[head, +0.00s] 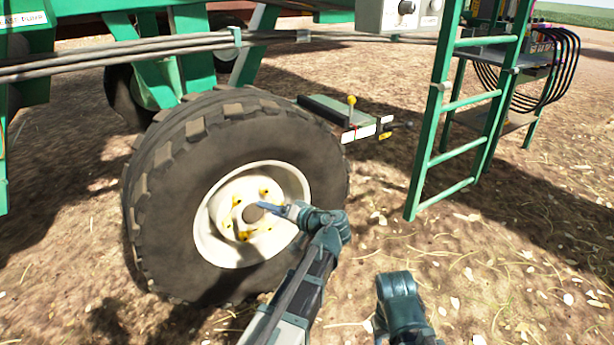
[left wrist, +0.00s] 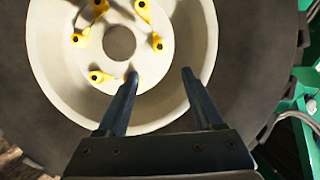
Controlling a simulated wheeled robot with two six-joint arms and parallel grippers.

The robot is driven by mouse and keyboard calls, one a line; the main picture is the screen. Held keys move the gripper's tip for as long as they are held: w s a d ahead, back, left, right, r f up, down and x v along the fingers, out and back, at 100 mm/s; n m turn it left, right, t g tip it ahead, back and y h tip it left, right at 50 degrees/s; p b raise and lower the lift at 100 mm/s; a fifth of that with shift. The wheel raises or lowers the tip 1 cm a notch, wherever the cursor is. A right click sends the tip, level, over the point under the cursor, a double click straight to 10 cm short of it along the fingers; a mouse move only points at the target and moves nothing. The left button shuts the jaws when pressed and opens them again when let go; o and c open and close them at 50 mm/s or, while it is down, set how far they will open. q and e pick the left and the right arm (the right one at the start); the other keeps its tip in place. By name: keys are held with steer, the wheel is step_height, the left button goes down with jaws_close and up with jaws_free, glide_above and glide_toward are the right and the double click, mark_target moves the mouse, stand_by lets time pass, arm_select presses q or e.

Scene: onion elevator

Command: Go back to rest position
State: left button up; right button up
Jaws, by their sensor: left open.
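My left gripper (head: 268,207) reaches from the lower middle of the head view toward the hub of a big wheel. In the left wrist view its two dark fingers (left wrist: 159,74) stand wide apart, with nothing between them. The cream rim (left wrist: 60,60) with its yellow lug-nut pointers (left wrist: 97,77) fills the view behind the fingers. The fingers overlap the lower part of the rim; I cannot tell whether they touch it. A grey-blue part of my other arm shows at the bottom of the head view, but its gripper does not show.
The black tyre (head: 160,215) stands on straw-strewn dirt under a green machine frame. A green ladder (head: 440,125) stands to the right. A green toolbar with a yellow-knobbed lever (head: 351,101) lies behind the wheel. Bare ground (head: 520,250) is open at the lower right.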

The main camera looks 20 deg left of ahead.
arm_select(q)
steer(key=s+d+m+g+h+p, duration=0.65)
steer(key=s+d+h+p, duration=0.85)
steer(key=s+d, duration=0.85)
step_height(320, 180, up, 37)
steer(key=y+p, duration=0.2)
steer(key=p, duration=3.6)
steer(key=shift+w+d, duration=0.4)
steer(key=shift+w, duration=0.05)
steer(key=shift+f+m+t, duration=0.1)
steer(key=shift+m+t, duration=0.15)
